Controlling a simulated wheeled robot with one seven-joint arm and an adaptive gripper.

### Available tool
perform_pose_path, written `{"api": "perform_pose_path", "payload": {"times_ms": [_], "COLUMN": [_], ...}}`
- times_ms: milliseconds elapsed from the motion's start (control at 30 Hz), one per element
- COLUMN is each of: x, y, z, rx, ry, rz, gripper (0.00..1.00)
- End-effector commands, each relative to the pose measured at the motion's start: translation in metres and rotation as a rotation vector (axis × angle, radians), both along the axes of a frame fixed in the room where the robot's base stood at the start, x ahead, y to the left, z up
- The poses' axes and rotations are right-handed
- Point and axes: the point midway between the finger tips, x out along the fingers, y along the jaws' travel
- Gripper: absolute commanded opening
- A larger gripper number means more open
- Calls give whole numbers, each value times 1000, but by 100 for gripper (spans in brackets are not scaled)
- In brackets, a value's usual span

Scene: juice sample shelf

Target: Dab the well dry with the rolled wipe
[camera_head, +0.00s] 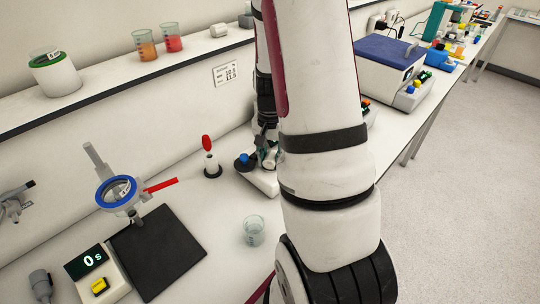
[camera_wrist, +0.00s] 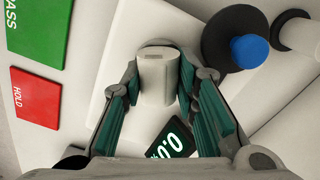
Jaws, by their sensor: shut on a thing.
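The rolled wipe (camera_wrist: 157,82), a short white cylinder with a small dark slot, is between my gripper's teal-padded fingers (camera_wrist: 160,85) in the wrist view. My gripper is shut on it. The wipe's far end is over a white instrument (camera_wrist: 118,78) with a lit display (camera_wrist: 172,140). In the head view, my gripper (camera_head: 268,142) is low over the same white instrument (camera_head: 262,183), mostly hidden behind my arm. The well itself is hidden, so I cannot tell whether the wipe touches it.
A black disc with a blue knob (camera_wrist: 250,50) is close right of the wipe. Green PASS (camera_wrist: 36,30) and red HOLD (camera_wrist: 35,97) pads lie left. In the head view, a red-topped stand (camera_head: 208,158) and a glass beaker (camera_head: 254,230) are nearby. A black mat (camera_head: 160,252) lies front left.

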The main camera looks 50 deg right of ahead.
Motion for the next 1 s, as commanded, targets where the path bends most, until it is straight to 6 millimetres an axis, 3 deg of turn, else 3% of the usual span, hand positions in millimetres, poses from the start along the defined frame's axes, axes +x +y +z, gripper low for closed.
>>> {"api": "perform_pose_path", "payload": {"times_ms": [667,1000], "x": [8,2], "y": [-1,0], "z": [1,0], "rx": [0,0], "ry": [0,0], "rz": [0,0], "gripper": [9,9]}}
